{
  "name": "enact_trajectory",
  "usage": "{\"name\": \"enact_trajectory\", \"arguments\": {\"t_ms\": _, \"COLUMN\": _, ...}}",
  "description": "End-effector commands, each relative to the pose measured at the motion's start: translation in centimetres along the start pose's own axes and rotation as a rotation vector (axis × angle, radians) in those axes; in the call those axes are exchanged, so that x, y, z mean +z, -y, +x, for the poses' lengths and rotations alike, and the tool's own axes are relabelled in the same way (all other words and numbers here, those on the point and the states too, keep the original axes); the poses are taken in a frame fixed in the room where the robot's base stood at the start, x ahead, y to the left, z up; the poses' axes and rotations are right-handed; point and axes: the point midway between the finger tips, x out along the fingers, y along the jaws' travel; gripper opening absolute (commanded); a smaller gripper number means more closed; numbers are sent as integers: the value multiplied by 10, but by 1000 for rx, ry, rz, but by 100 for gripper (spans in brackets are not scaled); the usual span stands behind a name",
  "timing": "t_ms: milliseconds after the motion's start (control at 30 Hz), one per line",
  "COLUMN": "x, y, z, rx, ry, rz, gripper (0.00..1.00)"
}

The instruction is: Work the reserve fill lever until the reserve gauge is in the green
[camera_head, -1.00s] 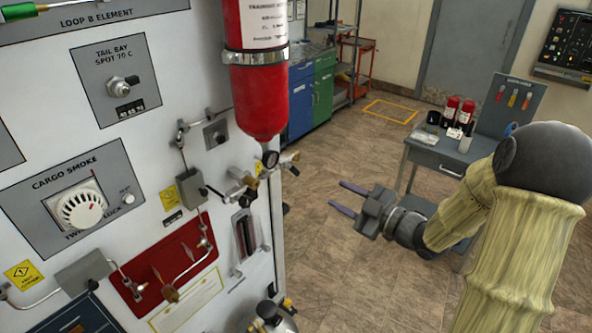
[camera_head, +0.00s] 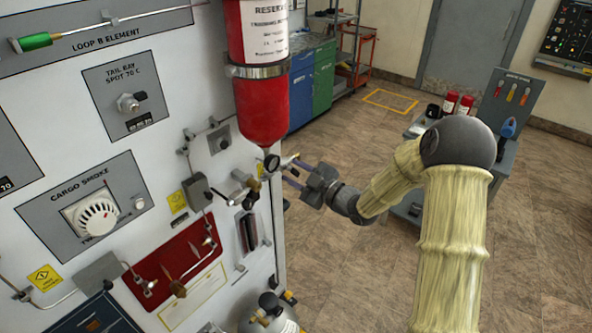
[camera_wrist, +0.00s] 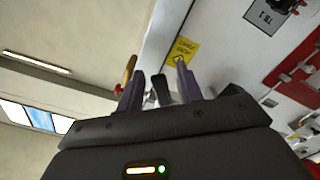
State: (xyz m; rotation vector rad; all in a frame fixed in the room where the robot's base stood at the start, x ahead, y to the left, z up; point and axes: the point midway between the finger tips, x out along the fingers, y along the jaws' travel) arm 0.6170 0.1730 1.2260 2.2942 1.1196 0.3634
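The red reserve bottle (camera_head: 262,105) hangs on the white panel, held by a metal band. A small round gauge (camera_head: 271,163) sits at its lower end; its needle and colours are too small to read. Brass and metal valve fittings (camera_head: 249,183) stand out from the panel just below. My gripper (camera_head: 288,170) is open beside the gauge and fittings, to their right. In the wrist view, a dark handle (camera_wrist: 161,89) shows between the two parted fingers, apparently the lever; contact cannot be told. A brass part (camera_wrist: 128,72) is just left of the left finger.
The panel carries a cargo smoke dial (camera_head: 95,217), a red plate (camera_head: 180,268) with thin tubing, and a grey box (camera_head: 197,190). A metal cylinder (camera_head: 270,318) stands low by the panel. Open floor (camera_head: 340,270) lies to the right, with a small table behind my arm.

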Motion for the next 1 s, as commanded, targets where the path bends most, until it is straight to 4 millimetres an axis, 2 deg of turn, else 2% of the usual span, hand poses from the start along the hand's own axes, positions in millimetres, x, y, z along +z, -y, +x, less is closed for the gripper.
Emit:
{"name": "enact_trajectory", "arguments": {"t_ms": 200, "x": 0, "y": 0, "z": 0, "rx": 0, "ry": 0, "rz": 0, "gripper": 34}}
{"name": "enact_trajectory", "arguments": {"t_ms": 367, "x": 1, "y": 0, "z": -1, "rx": 1, "ry": 1, "rz": 0, "gripper": 3}}
{"name": "enact_trajectory", "arguments": {"t_ms": 400, "x": 1, "y": 0, "z": -1, "rx": 1, "ry": 1, "rz": 0, "gripper": 0}}
{"name": "enact_trajectory", "arguments": {"t_ms": 733, "x": 1, "y": 2, "z": 0, "rx": 0, "ry": 1, "rz": 23, "gripper": 0}}
{"name": "enact_trajectory", "arguments": {"t_ms": 1000, "x": 2, "y": 8, "z": -1, "rx": 0, "ry": 1, "rz": 140, "gripper": 0}}
